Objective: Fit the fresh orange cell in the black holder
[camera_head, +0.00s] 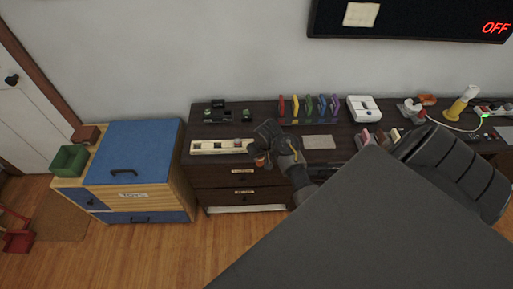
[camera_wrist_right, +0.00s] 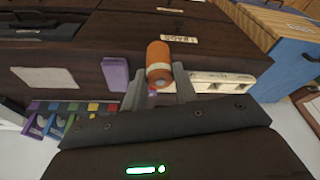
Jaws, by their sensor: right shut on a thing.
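My right gripper (camera_head: 262,157) is above the front edge of the dark dresser (camera_head: 262,185). It is shut on the orange cell (camera_wrist_right: 158,62), which sticks out past the fingertips in the right wrist view; a bit of its orange shows in the head view (camera_head: 260,162). Small black pieces stand at the back left of the dresser top, one of them a black block (camera_head: 218,104); I cannot tell which is the black holder. My left gripper is not in view.
A pale slotted tray (camera_head: 212,147) lies at the dresser's front left. Several coloured upright pieces (camera_head: 308,106) stand at the back. A purple block (camera_wrist_right: 115,73) shows beside the cell in the wrist view. A blue-topped cabinet (camera_head: 135,150) stands left; a black chair (camera_head: 455,165) stands right.

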